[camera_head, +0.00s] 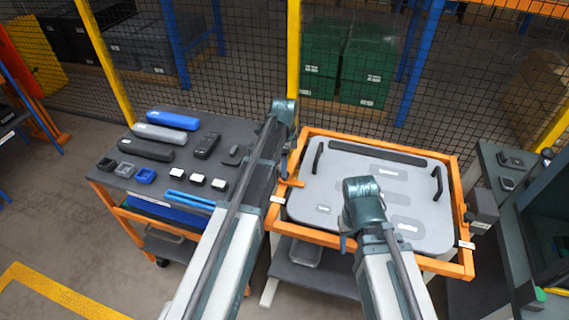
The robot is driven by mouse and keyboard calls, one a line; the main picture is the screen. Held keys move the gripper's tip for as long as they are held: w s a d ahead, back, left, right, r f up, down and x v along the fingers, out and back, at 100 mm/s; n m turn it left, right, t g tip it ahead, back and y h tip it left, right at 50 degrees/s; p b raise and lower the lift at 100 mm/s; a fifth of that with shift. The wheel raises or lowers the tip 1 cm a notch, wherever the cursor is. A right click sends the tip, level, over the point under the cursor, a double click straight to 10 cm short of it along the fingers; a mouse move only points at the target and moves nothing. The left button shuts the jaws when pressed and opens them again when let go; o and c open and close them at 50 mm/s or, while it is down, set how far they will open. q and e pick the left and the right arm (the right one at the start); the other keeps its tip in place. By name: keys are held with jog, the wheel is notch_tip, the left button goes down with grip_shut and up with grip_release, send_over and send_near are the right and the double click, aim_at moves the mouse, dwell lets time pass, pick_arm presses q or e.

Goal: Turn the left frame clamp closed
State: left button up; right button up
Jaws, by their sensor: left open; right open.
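The orange frame (371,136) holds a light grey door panel (335,177) with dark handles. The left frame clamp, an orange lever (291,184), shows at the frame's left side and points inward over the panel's edge. My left arm reaches up along that side, and its gripper (284,165) is near the clamp, open, mostly hidden behind my own arm links. I cannot tell whether it touches the lever.
A dark cart (112,182) left of the frame carries blue, grey and black parts and small bins. A grey bench (492,160) stands at the right. A mesh fence (250,60) closes the back.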

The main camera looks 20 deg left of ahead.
pick_arm(q)
notch_tip(320, 180, up, 10)
jog(key=p, duration=0.9)
jog(key=shift+r, duration=0.15)
pick_arm(e)
notch_tip(320, 180, up, 10)
jog(key=shift+r, duration=0.15)
pick_arm(q)
jog(key=s+d+f+n+b, duration=0.4)
jog(key=s, duration=0.4)
jog(key=s+d+f+n+b, duration=0.4)
jog(key=s+d, duration=0.1)
jog(key=s, duration=0.3)
jog(key=s+d+f+n+y+b, duration=0.1)
jog(key=s+d+f+n+b, duration=0.2)
jog(key=s, duration=0.6)
notch_tip(320, 180, down, 2)
jog(key=shift+d+f+n+b, duration=0.1)
jog(key=shift+d+n+b, duration=0.3)
jog(key=shift+d+b, duration=0.5)
pick_arm(e)
notch_tip(320, 180, down, 13)
pick_arm(q)
jog(key=shift+a, duration=0.15)
